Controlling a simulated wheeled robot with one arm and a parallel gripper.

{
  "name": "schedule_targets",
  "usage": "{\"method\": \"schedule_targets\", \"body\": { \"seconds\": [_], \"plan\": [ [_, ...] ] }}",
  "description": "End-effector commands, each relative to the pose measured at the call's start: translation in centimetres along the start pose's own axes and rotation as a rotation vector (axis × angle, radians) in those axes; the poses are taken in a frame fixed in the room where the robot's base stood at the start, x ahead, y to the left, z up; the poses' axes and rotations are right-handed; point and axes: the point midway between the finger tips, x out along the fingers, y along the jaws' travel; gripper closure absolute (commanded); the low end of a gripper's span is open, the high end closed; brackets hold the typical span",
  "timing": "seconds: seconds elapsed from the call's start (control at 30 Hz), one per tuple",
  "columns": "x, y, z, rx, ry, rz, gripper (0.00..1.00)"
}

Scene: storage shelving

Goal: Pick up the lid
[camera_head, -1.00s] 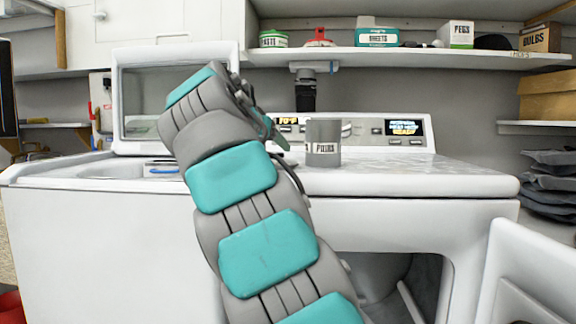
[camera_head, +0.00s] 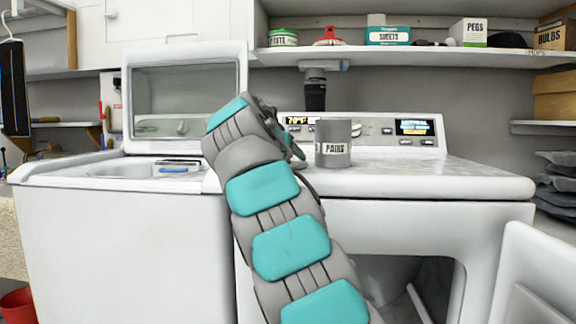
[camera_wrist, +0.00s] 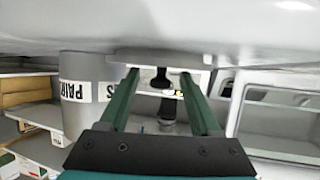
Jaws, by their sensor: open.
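In the wrist view, which is upside down, a flat grey lid (camera_wrist: 160,57) lies on the white machine top. A black knob stands out from it. My gripper (camera_wrist: 159,74) has two green fingers, spread apart, with the knob in the gap between their tips as seen here. I cannot tell whether the tips touch the lid. In the head view my gripper (camera_head: 297,150) is largely hidden by my arm, and I cannot make out the lid there. A grey "PAIRS" canister (camera_head: 333,150) stands just right of my gripper; it also shows in the wrist view (camera_wrist: 78,110).
The dryer top (camera_head: 430,175) is clear to the right of the canister. An open washer lid (camera_head: 185,95) stands up on the left. A dark device (camera_head: 315,92) hangs below the loaded shelf (camera_head: 450,57). An open dryer door (camera_head: 540,275) juts out at lower right.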

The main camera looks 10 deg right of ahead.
Motion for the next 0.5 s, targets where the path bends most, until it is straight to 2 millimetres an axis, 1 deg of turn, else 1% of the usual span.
{"method": "schedule_targets", "body": {
  "seconds": [0.07, 0.5],
  "plan": [
    [-0.03, -0.01, 0.0, 0.0, 0.0, 0.0, 0.36],
    [-0.06, -0.05, 0.0, 0.0, 0.0, -0.001, 0.85]
  ]
}}
